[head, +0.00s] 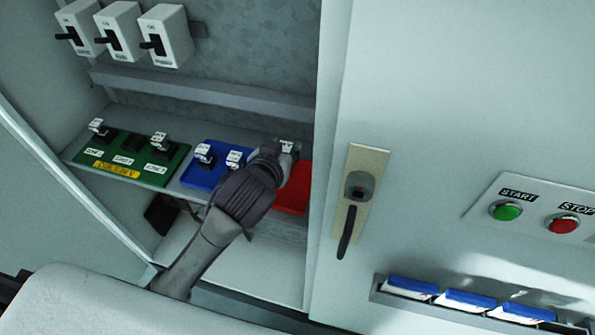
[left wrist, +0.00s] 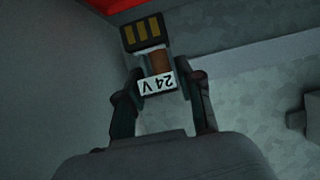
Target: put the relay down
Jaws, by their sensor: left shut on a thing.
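The relay (left wrist: 156,62) is a small block with a white "24 V" label, a copper-coloured middle and a dark end with yellowish contacts. My left gripper (left wrist: 158,86) is shut on it, one finger on each side. In the head view, the left gripper (head: 279,158) is at the red mat (head: 293,190) on the cabinet shelf, and the relay's white top (head: 288,147) shows at its fingertips. The arm hides part of the mat. I cannot tell whether the relay touches anything below. My right gripper is not in view.
A green board (head: 148,178) and a blue board (head: 200,178) carry other relays, left of the red mat. Switch boxes (head: 166,35) hang above a grey rail (head: 200,90). The cabinet door (head: 420,90) with its handle (head: 350,215) stands close on the right.

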